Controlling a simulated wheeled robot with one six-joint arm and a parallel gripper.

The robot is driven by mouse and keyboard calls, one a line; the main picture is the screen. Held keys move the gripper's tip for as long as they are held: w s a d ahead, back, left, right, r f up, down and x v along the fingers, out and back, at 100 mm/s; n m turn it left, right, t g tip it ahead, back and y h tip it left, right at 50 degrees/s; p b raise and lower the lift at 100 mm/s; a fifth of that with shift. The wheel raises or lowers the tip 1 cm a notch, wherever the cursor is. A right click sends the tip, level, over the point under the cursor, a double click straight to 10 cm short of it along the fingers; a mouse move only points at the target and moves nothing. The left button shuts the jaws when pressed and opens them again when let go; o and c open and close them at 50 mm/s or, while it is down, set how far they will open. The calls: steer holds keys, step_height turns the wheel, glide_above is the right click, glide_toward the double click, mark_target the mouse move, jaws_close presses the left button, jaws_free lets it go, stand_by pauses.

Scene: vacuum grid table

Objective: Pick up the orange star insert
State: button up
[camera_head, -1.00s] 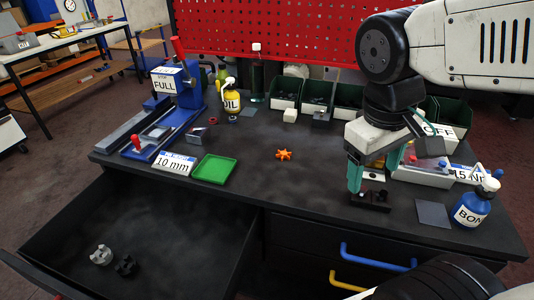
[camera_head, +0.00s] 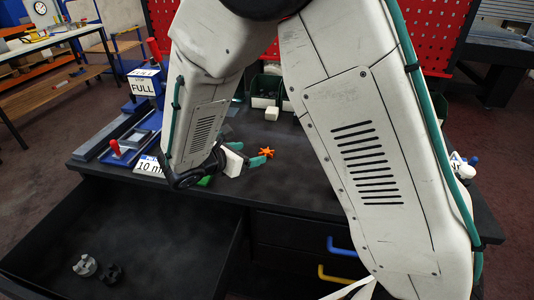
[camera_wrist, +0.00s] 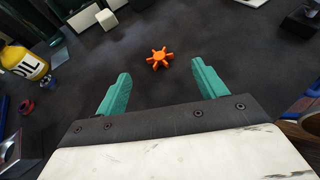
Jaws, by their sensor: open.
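The orange star insert (camera_head: 267,153) lies flat on the dark tabletop (camera_head: 300,178). In the wrist view the star (camera_wrist: 159,58) is beyond the fingertips, roughly midway between the two teal fingers. My gripper (camera_wrist: 160,78) is open and empty. In the head view my gripper (camera_head: 264,157) is low over the table, its teal fingers just left of and close to the star. Whether a fingertip touches it there I cannot tell; in the wrist view they look apart. My arm hides much of the table.
An open drawer (camera_head: 200,255) at the front left holds two small coupling parts (camera_head: 98,270). A white block (camera_wrist: 106,19) and a yellow oil bottle (camera_wrist: 24,62) stand on the table. Tabletop around the star is bare. A blue press (camera_head: 144,100) stands at the left.

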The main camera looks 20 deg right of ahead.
mark_target(267, 151)
steer(key=shift+w+a+f+n, duration=0.25)
steer(key=shift+f+n, duration=0.05)
steer(key=shift+f, duration=0.1)
steer(key=shift+w+d+f+t, duration=0.2)
steer(key=shift+d+t, duration=0.05)
steer(key=shift+t, duration=0.05)
steer(key=x, duration=0.7)
steer(key=shift+s+d+f, duration=0.1)
steer(key=shift+s, duration=0.25)
steer(key=c, duration=1.1)
steer(key=shift+r, duration=0.2)
